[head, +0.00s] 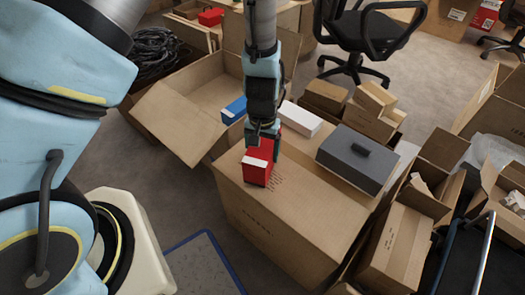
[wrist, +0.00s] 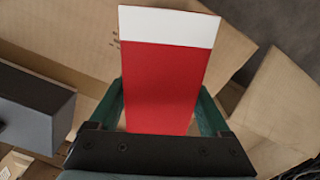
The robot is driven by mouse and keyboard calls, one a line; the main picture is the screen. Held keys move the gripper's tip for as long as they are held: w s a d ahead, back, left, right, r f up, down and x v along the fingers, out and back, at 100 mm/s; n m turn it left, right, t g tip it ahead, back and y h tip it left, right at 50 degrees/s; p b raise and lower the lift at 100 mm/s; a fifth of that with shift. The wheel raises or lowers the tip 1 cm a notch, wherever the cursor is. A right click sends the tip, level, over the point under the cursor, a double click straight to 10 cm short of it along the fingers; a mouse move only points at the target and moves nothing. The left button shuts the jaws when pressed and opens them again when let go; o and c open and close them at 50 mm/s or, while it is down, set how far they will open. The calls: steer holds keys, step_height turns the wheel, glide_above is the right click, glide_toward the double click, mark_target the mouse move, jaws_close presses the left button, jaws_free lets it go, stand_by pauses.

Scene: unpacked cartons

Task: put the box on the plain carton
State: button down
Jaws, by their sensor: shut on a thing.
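The red box (head: 258,162) with a white end is between the fingers of my gripper (head: 263,136). In the wrist view the red box (wrist: 163,85) fills the space between the two green fingers of my gripper (wrist: 160,112), its white end pointing away. My gripper is shut on it. The box is over the top of a large closed carton (head: 290,222), near its left part; whether it touches the top I cannot tell. This carton has small dark print on its front and line marks on top. I cannot tell whether it is the plain carton.
A dark grey box (head: 357,158), a white box (head: 300,118) and a blue box (head: 234,109) are near my gripper. An open carton (head: 180,118) stands at the left behind. Small cartons (head: 365,108) are piled behind. Open cartons (head: 400,240) crowd the right.

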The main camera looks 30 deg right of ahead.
steer(key=shift+f, duration=0.15)
jaws_free()
step_height(320, 180, up, 12)
steer(key=shift+r+p, duration=0.2)
steer(key=shift+p, duration=0.6)
